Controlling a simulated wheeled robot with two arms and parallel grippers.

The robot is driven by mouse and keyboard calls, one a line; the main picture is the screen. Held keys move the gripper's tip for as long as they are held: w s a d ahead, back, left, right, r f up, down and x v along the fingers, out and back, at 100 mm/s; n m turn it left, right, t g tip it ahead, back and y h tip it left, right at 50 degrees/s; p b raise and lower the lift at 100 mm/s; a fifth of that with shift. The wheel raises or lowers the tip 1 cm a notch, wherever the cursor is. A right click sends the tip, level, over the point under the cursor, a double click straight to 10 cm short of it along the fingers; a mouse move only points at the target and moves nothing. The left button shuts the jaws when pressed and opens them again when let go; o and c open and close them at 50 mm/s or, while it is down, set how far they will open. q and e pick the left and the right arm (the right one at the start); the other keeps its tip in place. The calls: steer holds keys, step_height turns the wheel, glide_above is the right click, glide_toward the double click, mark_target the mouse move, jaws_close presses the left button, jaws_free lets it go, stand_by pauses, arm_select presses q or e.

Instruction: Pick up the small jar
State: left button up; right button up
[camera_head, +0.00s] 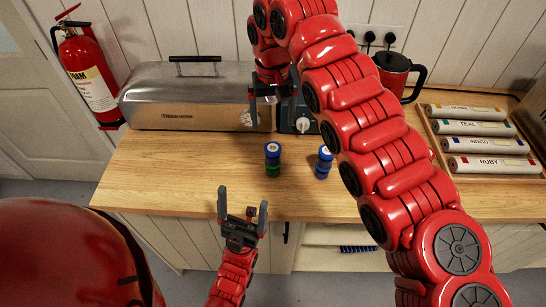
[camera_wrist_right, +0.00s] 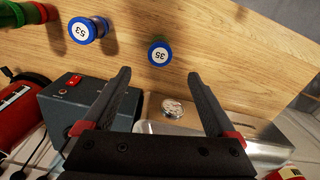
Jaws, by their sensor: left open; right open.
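Two small jars with blue tops and white labels stand upright on the wooden counter. The left one (camera_head: 273,158) is blue above and green below; the right one (camera_head: 323,163) is blue. In the right wrist view the lid marked 35 (camera_wrist_right: 160,53) lies ahead between my fingers, and the lid marked 53 (camera_wrist_right: 82,30) is to its left. My right gripper (camera_head: 272,108) is open and empty, behind the left jar in the head view. My left gripper (camera_head: 243,200) is open and empty near the counter's front edge, apart from the jars.
A metal steamer box (camera_head: 185,105) and a grey control box (camera_wrist_right: 75,95) stand at the back. A rack of labelled rolls (camera_head: 433,140) is on the right, near a red kettle (camera_head: 393,72). A red extinguisher (camera_head: 88,75) hangs at left. The counter's left part is clear.

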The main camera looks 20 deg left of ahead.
mark_target(273, 148)
step_height(273, 148, down, 7)
steer(key=shift+r+p, duration=0.1)
steer(key=shift+p, duration=1.1)
steer(key=shift+f+p, duration=0.5)
step_height(273, 148, down, 4)
steer(key=shift+r+p, duration=0.1)
steer(key=shift+p, duration=1)
steer(key=shift+f, duration=0.4)
jaws_close()
steer(key=shift+w+r, duration=0.1)
steer(key=shift+r, duration=0.05)
